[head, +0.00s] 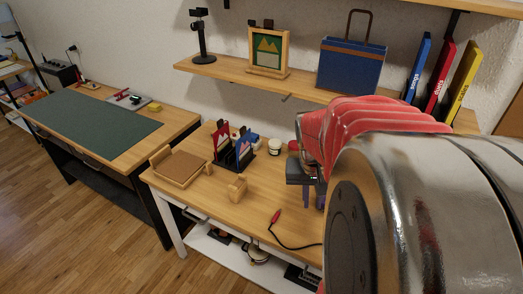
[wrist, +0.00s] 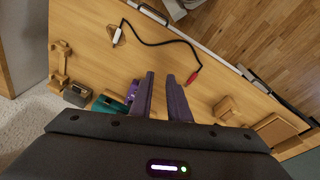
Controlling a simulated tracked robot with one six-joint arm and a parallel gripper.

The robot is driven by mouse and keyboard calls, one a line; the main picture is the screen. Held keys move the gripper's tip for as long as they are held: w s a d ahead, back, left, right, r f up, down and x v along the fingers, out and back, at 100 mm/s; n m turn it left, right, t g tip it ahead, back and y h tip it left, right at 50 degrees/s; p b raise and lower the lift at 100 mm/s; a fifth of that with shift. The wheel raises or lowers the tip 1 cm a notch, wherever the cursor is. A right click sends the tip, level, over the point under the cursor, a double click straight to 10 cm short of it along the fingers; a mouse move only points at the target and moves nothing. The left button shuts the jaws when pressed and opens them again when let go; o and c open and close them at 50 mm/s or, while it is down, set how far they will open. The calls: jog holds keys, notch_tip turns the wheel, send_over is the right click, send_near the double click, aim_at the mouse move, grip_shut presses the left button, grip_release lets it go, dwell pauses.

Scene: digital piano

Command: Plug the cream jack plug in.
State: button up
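The cream jack plug (wrist: 118,35) lies on the wooden table at the upper left of the wrist view, on one end of a black cable (wrist: 155,43). In the head view it is hidden behind my arm. A red plug (wrist: 193,75) ends the cable's other side; it also shows in the head view (head: 276,215). My gripper (wrist: 161,76) points down over the table, its purple fingers apart with bare wood between them. It is empty, apart from both plugs, and also shows in the head view (head: 312,200). I cannot make out a socket.
In the wrist view, a wooden stand (wrist: 60,65), a dark box (wrist: 76,95) and a teal item (wrist: 107,104) stand at left. In the head view, red and blue cards (head: 232,150), a wooden block (head: 237,188) and a wooden tray (head: 180,168) stand on the table (head: 215,215).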

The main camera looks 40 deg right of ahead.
jog(key=s+d+f+m+g+y, duration=0.1)
jog(key=s+d+f+m+g, duration=0.1)
jog(key=s+d+f+m, duration=0.2)
jog(key=s+d+f, duration=0.3)
jog(key=s+d, duration=0.1)
jog(key=d, duration=0.2)
jog(key=shift+s+d+f, duration=0.2)
jog(key=shift+s+d, duration=0.1)
jog(key=shift+f, duration=0.1)
jog(key=shift+s+d+f, duration=0.1)
jog(key=shift+s+f, duration=0.1)
jog(key=shift+f, duration=1.2)
jog(key=shift+s+d+f, duration=0.1)
jog(key=shift+s+f, duration=0.1)
jog(key=shift+f, duration=1.15)
jog(key=shift+s+d+f, duration=0.1)
jog(key=shift+s+f, duration=0.1)
jog(key=shift+f, duration=1.2)
jog(key=shift+s+d+f, duration=0.1)
jog(key=shift+s+f, duration=0.05)
jog(key=shift+f, duration=0.7)
jog(key=shift+s+a+f, duration=0.1)
jog(key=shift+s+f, duration=0.1)
jog(key=shift+f, duration=0.65)
jog(key=shift+s+d+f, duration=0.1)
jog(key=shift+s+f, duration=0.05)
jog(key=shift+f, duration=0.7)
jog(key=shift+c, duration=0.2)
